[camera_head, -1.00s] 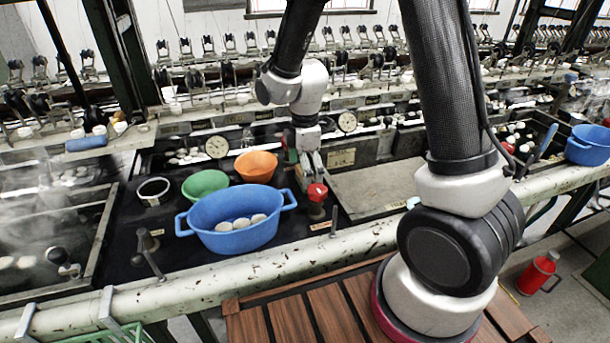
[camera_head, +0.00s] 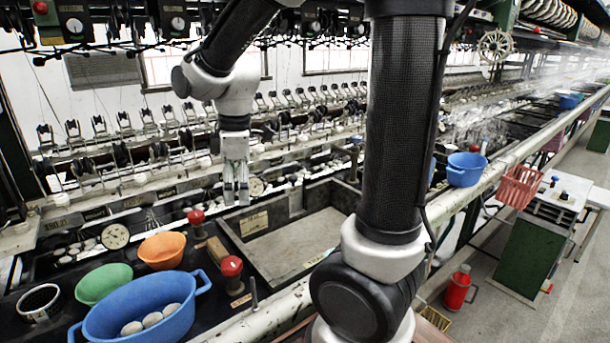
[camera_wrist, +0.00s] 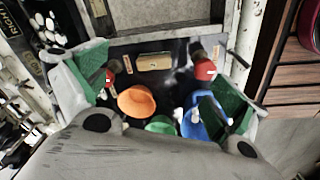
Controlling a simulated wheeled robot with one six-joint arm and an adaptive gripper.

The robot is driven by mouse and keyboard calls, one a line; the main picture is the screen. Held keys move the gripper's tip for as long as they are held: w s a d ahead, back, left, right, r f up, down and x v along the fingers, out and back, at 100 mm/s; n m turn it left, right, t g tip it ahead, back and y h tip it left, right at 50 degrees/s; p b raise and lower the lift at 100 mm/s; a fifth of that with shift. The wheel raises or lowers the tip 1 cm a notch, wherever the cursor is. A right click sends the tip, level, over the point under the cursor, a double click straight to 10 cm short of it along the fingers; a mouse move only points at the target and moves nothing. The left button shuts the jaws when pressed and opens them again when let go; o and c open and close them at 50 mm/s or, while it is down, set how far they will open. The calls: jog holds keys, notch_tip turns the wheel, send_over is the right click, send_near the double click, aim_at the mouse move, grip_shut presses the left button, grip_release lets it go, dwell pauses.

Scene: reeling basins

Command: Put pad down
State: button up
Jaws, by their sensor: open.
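A small tan block, which looks like the pad (camera_head: 218,249), lies flat on the dark bench top between two red knobs. It also shows in the wrist view (camera_wrist: 154,62), lying between the knobs and touching neither. My gripper (camera_head: 236,196) hangs above the bench, pointing down, clear of the pad. In the wrist view my gripper (camera_wrist: 158,92) has its green-lined fingers spread wide with nothing between them.
Red knobs (camera_head: 196,217) (camera_head: 231,267) flank the pad. An orange bowl (camera_head: 162,250), green bowl (camera_head: 104,283) and blue basin (camera_head: 145,312) holding pale cocoons stand to the left. An empty shallow basin (camera_head: 290,240) lies right.

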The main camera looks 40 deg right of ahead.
jog(key=s+d+r+m+t, duration=0.1)
jog(key=s+d+r+m, duration=0.2)
jog(key=s+m, duration=0.3)
jog(key=s+d+r+m+t, duration=0.2)
jog(key=s+d+m, duration=0.4)
jog(key=s, duration=0.3)
jog(key=shift+s+d+r+m, duration=0.2)
jog(key=shift+s+r+m, duration=0.25)
jog(key=shift+r, duration=0.35)
jog(key=shift+o, duration=0.3)
